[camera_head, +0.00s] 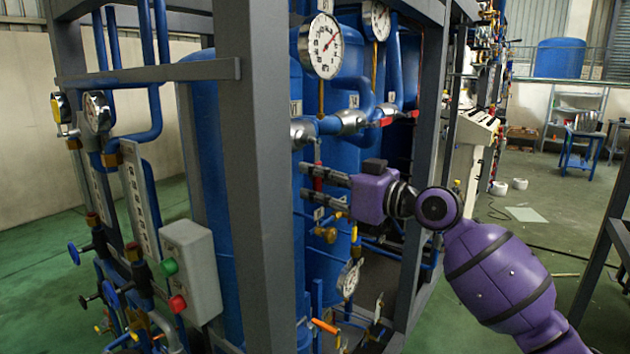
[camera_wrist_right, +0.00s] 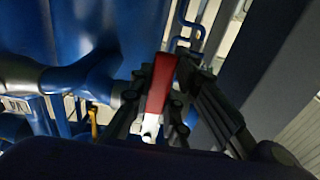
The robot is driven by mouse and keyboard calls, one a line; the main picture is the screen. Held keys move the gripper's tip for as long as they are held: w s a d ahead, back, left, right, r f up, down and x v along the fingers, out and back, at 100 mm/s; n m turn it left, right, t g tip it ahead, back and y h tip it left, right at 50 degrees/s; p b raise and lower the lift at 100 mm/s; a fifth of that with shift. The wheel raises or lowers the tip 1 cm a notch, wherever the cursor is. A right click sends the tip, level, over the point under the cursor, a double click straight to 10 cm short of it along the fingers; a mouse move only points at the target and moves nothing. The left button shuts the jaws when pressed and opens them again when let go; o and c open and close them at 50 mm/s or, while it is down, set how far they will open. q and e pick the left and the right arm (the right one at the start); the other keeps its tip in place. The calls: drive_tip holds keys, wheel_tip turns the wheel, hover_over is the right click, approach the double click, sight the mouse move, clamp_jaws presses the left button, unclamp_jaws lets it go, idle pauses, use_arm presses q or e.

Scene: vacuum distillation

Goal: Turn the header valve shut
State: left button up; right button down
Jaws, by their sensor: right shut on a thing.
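The header is a blue horizontal pipe (camera_head: 331,124) with silver valve bodies, beneath the large round gauge. A red valve handle (camera_head: 318,177) hangs down below the silver valve body (camera_head: 302,132) at the left end of this pipe. My right gripper (camera_head: 312,184) reaches in from the right, with its fingers around the handle. In the right wrist view the red handle (camera_wrist_right: 159,85) lies between the dark fingers (camera_wrist_right: 157,105), shut on it, with a pale end at its lower tip. My left gripper is in neither view.
Another red handle (camera_head: 385,122) sits on the pipe to the right. A large gauge (camera_head: 320,46) stands above the header. A grey frame post (camera_head: 262,180) rises left of the gripper, and another post (camera_head: 424,150) stands close behind the right wrist.

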drive_tip(key=shift+s+a, duration=0.1)
idle(0.4)
drive_tip(key=c, duration=1.6)
unclamp_jaws()
drive_tip(key=shift+c, duration=0.2)
drive_tip(key=shift+s+d, duration=0.3)
drive_tip(key=shift+d, duration=0.2)
drive_tip(key=v, duration=1.1)
